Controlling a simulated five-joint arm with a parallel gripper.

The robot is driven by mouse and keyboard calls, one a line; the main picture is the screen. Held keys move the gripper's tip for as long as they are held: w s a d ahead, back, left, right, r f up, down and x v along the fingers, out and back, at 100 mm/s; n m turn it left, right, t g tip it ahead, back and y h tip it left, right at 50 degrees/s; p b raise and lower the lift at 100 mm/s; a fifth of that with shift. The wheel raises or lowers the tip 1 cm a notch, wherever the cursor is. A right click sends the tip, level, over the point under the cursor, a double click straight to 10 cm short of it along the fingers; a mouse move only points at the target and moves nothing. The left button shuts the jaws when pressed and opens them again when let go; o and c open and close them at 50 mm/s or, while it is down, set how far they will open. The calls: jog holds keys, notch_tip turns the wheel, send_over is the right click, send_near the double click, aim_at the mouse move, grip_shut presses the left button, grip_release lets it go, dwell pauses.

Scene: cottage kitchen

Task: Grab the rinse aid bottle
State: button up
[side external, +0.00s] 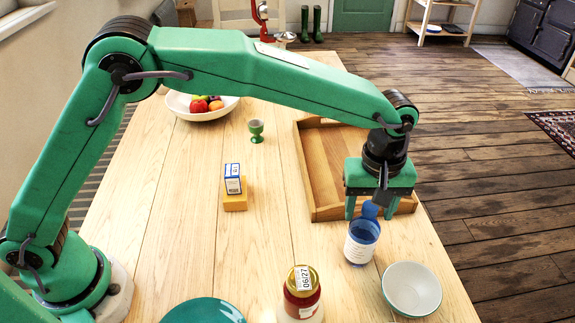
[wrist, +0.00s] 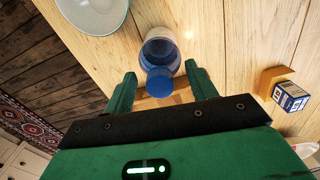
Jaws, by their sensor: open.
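The rinse aid bottle (side external: 361,243) is blue with a white label and a blue cap, and stands upright on the wooden table near the front right. In the wrist view the bottle (wrist: 160,52) shows from above, its blue cap just ahead of and partly between my fingers. My gripper (side external: 378,209) points down and is open, just behind the bottle in the side view. Its two green fingers (wrist: 162,86) are spread apart, with nothing clamped between them.
A wooden tray (side external: 320,165) lies behind the bottle, under my gripper. A white bowl (side external: 412,289) stands right of the bottle, and a gold-lidded jar (side external: 302,292) to its left. The table between block and bottle is clear.

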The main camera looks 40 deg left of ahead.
grip_shut()
dwell(0.3)
jog(key=shift+r, duration=0.1)
jog(key=shift+r, duration=0.7)
jog(key=r, duration=0.3)
jog(key=shift+s+d, duration=0.15)
jog(key=shift+s, duration=0.15)
jog(key=s+d+r, duration=0.3)
jog(key=s+r, duration=0.3)
jog(key=s, duration=0.4)
jog(key=shift+s+d+r, duration=0.15)
jog(key=shift+d+r, duration=0.1)
jog(key=shift+d, duration=0.15)
